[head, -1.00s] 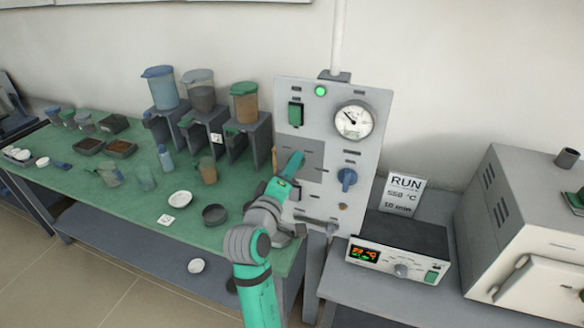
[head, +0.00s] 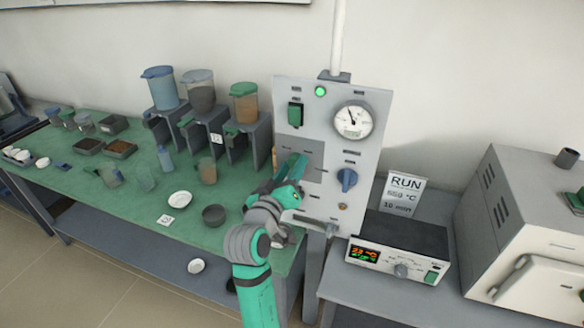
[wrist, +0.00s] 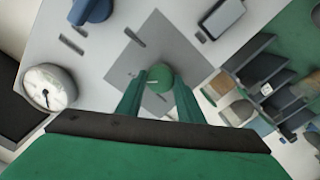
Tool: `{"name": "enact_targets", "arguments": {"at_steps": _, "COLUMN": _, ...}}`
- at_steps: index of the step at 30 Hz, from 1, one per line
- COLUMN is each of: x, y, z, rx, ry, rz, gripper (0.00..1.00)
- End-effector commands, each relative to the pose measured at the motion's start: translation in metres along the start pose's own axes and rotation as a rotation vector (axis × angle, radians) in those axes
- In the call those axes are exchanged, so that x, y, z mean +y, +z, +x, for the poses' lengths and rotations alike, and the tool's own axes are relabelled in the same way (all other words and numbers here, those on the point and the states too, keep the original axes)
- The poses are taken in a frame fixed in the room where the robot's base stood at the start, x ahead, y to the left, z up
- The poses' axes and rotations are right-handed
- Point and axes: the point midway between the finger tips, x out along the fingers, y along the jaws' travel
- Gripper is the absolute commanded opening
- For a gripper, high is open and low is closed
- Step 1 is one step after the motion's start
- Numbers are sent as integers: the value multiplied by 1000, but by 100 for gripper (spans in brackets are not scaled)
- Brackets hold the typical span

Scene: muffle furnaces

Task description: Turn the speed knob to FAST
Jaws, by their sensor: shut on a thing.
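The grey control panel (head: 310,230) stands upright between the green table and the furnace bench. In the wrist view a round green knob (wrist: 160,75) with a pale pointer line sits on a darker grey plate (wrist: 182,50) of the panel. My gripper (wrist: 160,92) is shut on this knob, one finger on each side. Short dark marks lie around the plate, but their lettering is too small to read. In the head view my gripper (head: 294,168) reaches the panel plate and hides the knob.
The panel also carries a blue knob (head: 347,179), a dial gauge (head: 353,119), a lit green lamp (head: 320,91) and a green switch (head: 295,115). Hoppers, cups and dishes stand on the green table (head: 120,215) at left. A controller box (head: 400,240) and furnace (head: 530,220) are at right.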

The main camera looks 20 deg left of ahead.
Motion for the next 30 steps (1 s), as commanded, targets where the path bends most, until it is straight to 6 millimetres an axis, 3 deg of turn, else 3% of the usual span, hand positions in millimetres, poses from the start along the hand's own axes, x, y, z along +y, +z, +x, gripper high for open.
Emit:
{"name": "enact_targets", "arguments": {"at_steps": 13, "x": -1, "y": 0, "z": 0, "rx": 0, "ry": -2, "rz": 10, "gripper": 11}}
{"name": "enact_targets", "arguments": {"at_steps": 14, "x": -1, "y": 0, "z": 0, "rx": 0, "ry": -2, "rz": 10, "gripper": 38}}
{"name": "enact_targets", "arguments": {"at_steps": 16, "x": -1, "y": 0, "z": 0, "rx": 0, "ry": -2, "rz": 9, "gripper": 52}}
{"name": "enact_targets", "arguments": {"at_steps": 25, "x": 0, "y": 0, "z": -1, "rx": 0, "ry": -1, "rz": 9, "gripper": 52}}
{"name": "enact_targets", "arguments": {"at_steps": 30, "x": -2, "y": 0, "z": -15, "rx": 1, "ry": -3, "rz": 8, "gripper": 52}}
